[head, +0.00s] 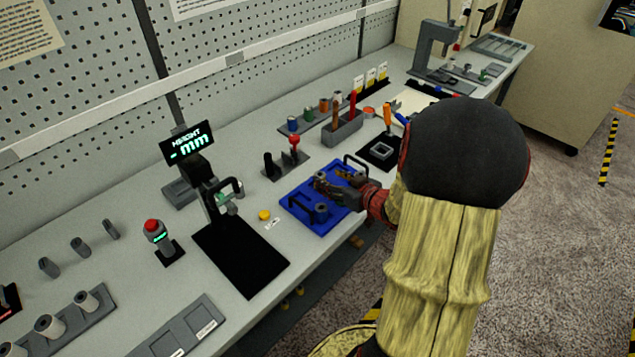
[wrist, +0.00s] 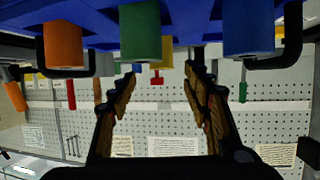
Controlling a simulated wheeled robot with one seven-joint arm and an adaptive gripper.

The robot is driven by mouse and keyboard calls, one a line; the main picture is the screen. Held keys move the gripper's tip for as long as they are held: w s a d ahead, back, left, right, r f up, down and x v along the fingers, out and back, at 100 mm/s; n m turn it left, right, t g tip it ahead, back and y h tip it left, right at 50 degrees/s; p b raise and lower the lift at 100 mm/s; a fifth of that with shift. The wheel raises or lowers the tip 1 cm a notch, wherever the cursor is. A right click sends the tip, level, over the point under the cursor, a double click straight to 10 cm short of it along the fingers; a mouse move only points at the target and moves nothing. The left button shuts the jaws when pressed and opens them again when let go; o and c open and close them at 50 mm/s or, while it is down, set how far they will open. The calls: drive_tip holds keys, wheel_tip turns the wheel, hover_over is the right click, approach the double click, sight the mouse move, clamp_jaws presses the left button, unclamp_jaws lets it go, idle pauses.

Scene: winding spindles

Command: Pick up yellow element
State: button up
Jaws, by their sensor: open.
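The blue tray (head: 299,212) lies on the bench and holds several spindles. In the wrist view, which is upside down, the tray (wrist: 185,18) carries an orange spindle (wrist: 64,45), a green spindle (wrist: 140,38) and a blue spindle (wrist: 248,28). A yellow element (wrist: 167,52) shows beyond the green one and is partly hidden by it. My gripper (head: 328,184) is over the tray, open. In the wrist view my gripper (wrist: 162,78) has its fingers apart, with the green and yellow elements in line with the gap; contact is not visible.
A small yellow disc (head: 264,215) lies left of the tray by the height gauge (head: 216,205). Behind the tray stand a red-knobbed fixture (head: 293,152) and a grey tool holder (head: 343,127). Tray handles (head: 356,164) stick up at its ends.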

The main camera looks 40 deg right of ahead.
sight(321, 176)
drive_tip(key=b+x, duration=0.2)
drive_tip(key=x, duration=0.3)
drive_tip(key=shift+a+f+b, duration=0.15)
drive_tip(key=shift+f+b, duration=0.15)
drive_tip(key=shift+b, duration=0.05)
drive_tip(key=shift+w+f, duration=0.1)
drive_tip(key=shift+w, duration=0.45)
drive_tip(key=shift+c, duration=0.8)
drive_tip(key=c, duration=1.1)
